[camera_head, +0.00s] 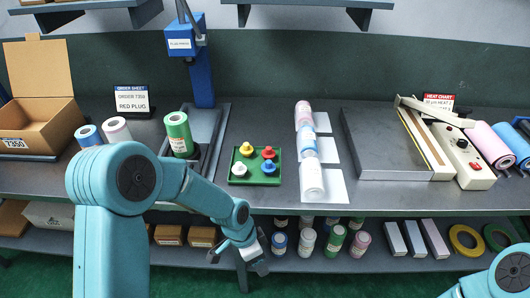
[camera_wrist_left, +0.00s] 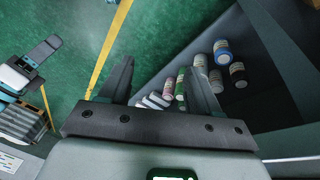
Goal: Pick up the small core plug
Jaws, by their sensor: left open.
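Several small core plugs sit in a green tray (camera_head: 255,178) on the bench: a yellow plug (camera_head: 246,149) at the back left, a red plug (camera_head: 268,153) at the back right, a white plug (camera_head: 240,169) at the front left and a blue plug (camera_head: 268,167) at the front right. My left gripper (camera_head: 258,263) is below the bench's front edge, in front of and lower than the tray. In the left wrist view its fingers (camera_wrist_left: 160,85) are apart with nothing between them; no plug shows there.
An order sheet (camera_head: 132,100) reads "RED PLUG". A press (camera_head: 202,75) with a green roll (camera_head: 178,131) stands left of the tray; film rolls (camera_head: 311,177) lie to its right. An open carton (camera_head: 38,124) is far left. Rolls (camera_head: 307,239) stand on the lower shelf near my gripper.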

